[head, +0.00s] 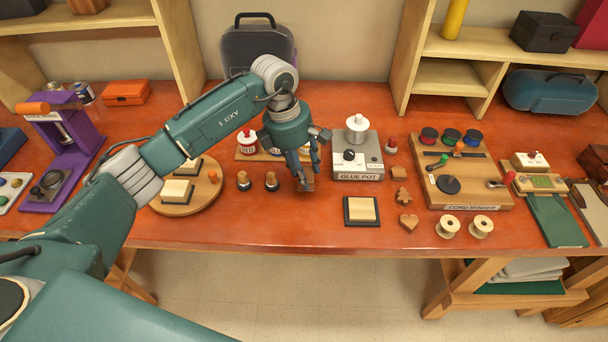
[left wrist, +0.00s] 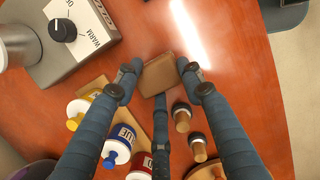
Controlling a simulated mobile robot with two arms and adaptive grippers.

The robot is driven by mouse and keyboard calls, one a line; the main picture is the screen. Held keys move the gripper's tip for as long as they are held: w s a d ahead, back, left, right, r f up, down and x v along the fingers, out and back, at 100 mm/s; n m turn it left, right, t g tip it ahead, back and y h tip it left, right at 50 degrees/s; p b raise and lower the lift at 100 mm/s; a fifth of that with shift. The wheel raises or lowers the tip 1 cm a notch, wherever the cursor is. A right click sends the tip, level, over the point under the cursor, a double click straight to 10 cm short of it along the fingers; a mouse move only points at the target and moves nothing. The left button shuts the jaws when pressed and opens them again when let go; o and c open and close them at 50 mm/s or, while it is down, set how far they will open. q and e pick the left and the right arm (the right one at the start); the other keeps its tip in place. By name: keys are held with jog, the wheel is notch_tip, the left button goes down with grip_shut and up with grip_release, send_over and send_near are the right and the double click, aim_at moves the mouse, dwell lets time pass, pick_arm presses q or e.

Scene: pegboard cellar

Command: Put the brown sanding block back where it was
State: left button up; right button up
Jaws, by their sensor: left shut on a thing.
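The brown sanding block (head: 307,185) is held between the fingertips of my left gripper (head: 304,174), near the middle of the red-brown workbench. My right gripper is not in view.
The glue pot (head: 358,160) stands right of the gripper. Glue bottles (left wrist: 120,140) on a wooden stand are behind it. The cord winder (head: 465,180) and two spools (head: 464,226) are farther right. Bare bench lies in front.

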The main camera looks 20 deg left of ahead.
pick_arm(q)
jog(key=shift+a+p+x, duration=0.1)
jog(key=shift+p+x, duration=0.1)
jog(key=shift+x, duration=0.4)
jog(key=shift+a+p+x, duration=0.15)
jog(key=shift+x, duration=0.45)
jog(key=shift+s+f, duration=0.1)
jog(key=shift+f, duration=0.25)
jog(key=o, duration=0.9)
jog(key=shift+r, duration=0.1)
jog(key=shift+o, duration=1.1)
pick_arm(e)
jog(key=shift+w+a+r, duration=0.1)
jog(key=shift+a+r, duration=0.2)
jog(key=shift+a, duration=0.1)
pick_arm(q)
jog(key=shift+r, duration=0.2)
jog(key=b+v, duration=0.4)
jog(key=v, duration=0.7)
jog(key=shift+r+b, duration=0.3)
jog(key=shift+r, duration=0.1)
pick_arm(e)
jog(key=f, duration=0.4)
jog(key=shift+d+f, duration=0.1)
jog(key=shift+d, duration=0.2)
pick_arm(q)
jog(key=shift+a, duration=0.15)
